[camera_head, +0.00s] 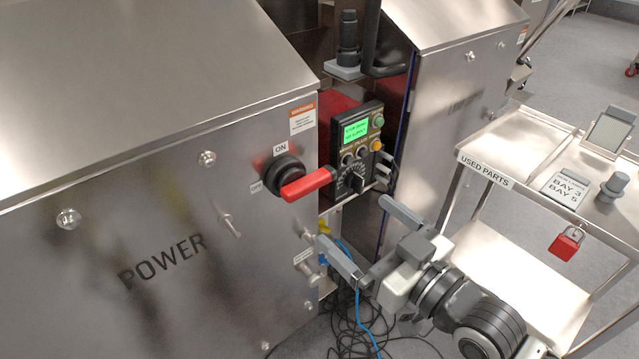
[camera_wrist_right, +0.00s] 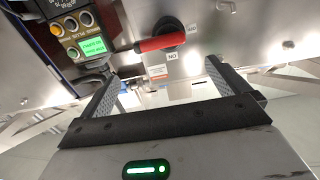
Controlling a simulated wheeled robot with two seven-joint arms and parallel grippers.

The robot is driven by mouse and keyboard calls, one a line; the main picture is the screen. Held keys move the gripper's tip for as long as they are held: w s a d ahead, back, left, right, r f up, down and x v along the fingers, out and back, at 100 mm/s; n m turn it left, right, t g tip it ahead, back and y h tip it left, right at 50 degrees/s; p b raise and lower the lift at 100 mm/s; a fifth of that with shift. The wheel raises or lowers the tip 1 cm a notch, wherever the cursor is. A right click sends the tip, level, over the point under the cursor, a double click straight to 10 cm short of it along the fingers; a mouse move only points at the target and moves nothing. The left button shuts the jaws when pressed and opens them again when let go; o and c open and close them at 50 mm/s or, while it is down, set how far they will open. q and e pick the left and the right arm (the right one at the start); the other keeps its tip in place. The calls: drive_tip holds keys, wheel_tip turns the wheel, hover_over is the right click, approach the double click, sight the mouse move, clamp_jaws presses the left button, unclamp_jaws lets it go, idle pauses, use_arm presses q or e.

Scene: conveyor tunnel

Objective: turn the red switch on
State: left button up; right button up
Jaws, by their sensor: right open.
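The red switch has a red handle (camera_head: 308,185) on a round black hub (camera_head: 284,174), mounted on the steel panel marked POWER. The handle points right and slightly up from the hub. An ON label (camera_head: 280,148) sits above the hub and an OFF label (camera_head: 256,187) to its left. In the right wrist view the red handle (camera_wrist_right: 158,43) lies beyond the fingertips, pointing left. My right gripper (camera_head: 354,222) is open and empty, below and to the right of the handle, apart from it. Its fingers also show in the wrist view (camera_wrist_right: 162,73). My left gripper is not in view.
A control box (camera_head: 357,140) with a green screen and buttons stands right of the handle. Blue and black cables (camera_head: 352,325) hang below. A used-parts cart (camera_head: 485,172) with a red padlock (camera_head: 567,243) stands at right. A small metal lever (camera_head: 230,226) sticks out below the switch.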

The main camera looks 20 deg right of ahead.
sight(314, 186)
drive_tip(key=x, duration=1)
drive_tip(key=shift+w+f+p, duration=0.1)
drive_tip(key=shift+w+p, duration=0.05)
drive_tip(key=shift+p, duration=0.25)
